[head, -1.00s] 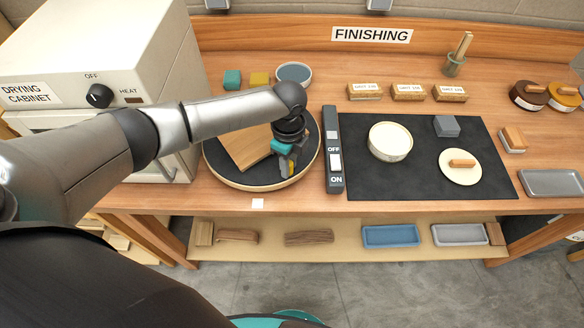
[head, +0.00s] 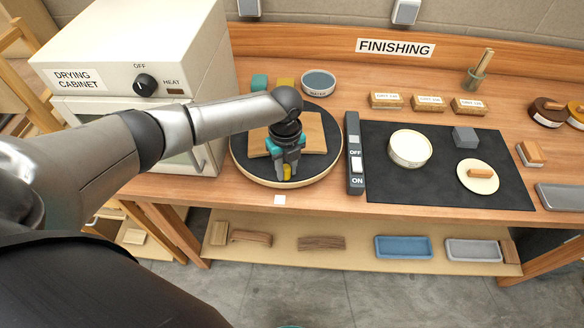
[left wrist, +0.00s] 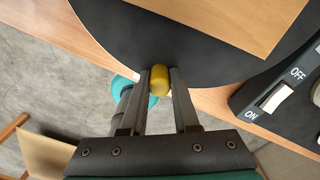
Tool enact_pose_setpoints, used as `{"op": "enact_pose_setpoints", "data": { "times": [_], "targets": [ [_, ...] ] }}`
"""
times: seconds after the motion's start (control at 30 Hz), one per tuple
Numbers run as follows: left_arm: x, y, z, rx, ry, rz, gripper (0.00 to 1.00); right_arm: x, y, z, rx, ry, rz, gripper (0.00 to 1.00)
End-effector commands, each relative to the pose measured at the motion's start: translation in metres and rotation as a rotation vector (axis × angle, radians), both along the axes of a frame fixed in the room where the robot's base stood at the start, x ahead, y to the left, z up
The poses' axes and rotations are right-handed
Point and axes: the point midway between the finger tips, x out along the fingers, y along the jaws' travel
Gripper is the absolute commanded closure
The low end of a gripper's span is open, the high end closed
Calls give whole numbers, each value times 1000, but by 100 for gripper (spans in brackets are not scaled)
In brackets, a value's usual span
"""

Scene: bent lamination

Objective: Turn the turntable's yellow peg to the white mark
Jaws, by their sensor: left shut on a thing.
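The turntable (head: 323,175) is a round black disc with a pale wooden rim, and a square wooden board (head: 314,131) lies on it. The yellow peg (head: 287,172) stands near the disc's front edge. My left gripper (head: 287,175) is shut on the peg, which shows between the two fingers in the left wrist view (left wrist: 159,80). The white mark (head: 280,200) is a small square on the bench just in front of the turntable. The peg is close behind it and slightly to its right.
A switch box (head: 355,153) marked OFF and ON stands close to the turntable's right. The drying cabinet (head: 196,120) is at the left. A dark mat (head: 440,180) with a white bowl (head: 410,149) lies farther right. A water bowl (head: 319,82) is behind.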

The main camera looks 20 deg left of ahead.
Motion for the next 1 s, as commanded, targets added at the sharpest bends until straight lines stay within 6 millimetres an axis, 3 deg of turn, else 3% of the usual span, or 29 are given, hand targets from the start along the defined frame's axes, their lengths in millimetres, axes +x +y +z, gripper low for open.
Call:
{"op": "enact_pose_setpoints", "data": {
  "times": [0.3, 0.93, 0.97, 1.0],
  "targets": [
    [-6, 13, 0, 3, 6, 9, 100, 0, 0, 7, 0, 0, 0, 50],
    [-6, 19, 0, 11, 4, 11, 100, 0, 0, 8, 0, -1, 0, 50],
    [-6, 19, 0, 11, 4, 11, 69, 0, 0, 8, 0, -1, 0, 50],
    [-6, 19, 0, 11, 4, 11, 65, 0, 0, 8, 0, -1, 0, 50]
  ]
}}
